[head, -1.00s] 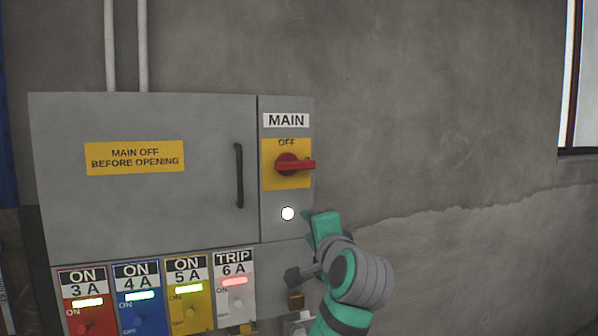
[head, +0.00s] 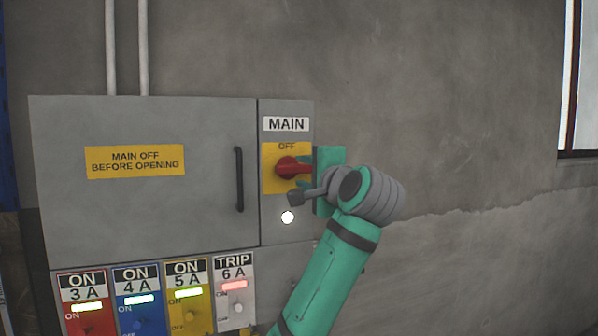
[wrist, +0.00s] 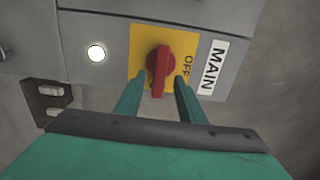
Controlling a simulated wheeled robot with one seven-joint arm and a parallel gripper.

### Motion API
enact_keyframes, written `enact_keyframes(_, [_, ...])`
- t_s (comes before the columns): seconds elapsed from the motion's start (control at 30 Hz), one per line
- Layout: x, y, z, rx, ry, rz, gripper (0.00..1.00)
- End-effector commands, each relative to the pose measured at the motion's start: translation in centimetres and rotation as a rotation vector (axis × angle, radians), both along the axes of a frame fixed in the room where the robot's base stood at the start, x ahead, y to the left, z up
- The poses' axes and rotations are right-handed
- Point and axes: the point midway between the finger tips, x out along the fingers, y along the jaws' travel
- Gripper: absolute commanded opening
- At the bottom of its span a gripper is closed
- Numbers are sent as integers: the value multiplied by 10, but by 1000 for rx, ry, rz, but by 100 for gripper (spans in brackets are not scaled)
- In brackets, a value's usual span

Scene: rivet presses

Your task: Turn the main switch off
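The main switch (head: 287,167) is a red rotary handle on a yellow plate (head: 270,183), below the MAIN label (head: 286,124). In the head view its handle points right, level, with OFF marked above it. It also shows in the wrist view (wrist: 159,66), with OFF to its right. My gripper (head: 308,170) is at the handle's right end. In the wrist view the two teal fingers of my gripper (wrist: 158,82) stand apart, one on each side of the handle's end. Gaps show, so it looks open; contact cannot be made out.
A round white lamp (head: 287,217) is lit below the switch. Left of it is a closed grey cabinet door (head: 120,220) with a dark handle (head: 239,180). Coloured breakers line the bottom, three marked ON and a white one (head: 233,290) marked TRIP. Bare wall lies right.

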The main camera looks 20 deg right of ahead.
Motion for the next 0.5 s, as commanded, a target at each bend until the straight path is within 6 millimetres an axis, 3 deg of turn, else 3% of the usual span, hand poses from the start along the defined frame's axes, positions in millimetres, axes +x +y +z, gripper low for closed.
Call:
enact_keyframes(0.2, [28, 1, 0, 0, 1, 0, 36])
enact_keyframes(0.5, [38, 1, 0, 0, 0, -1, 36])
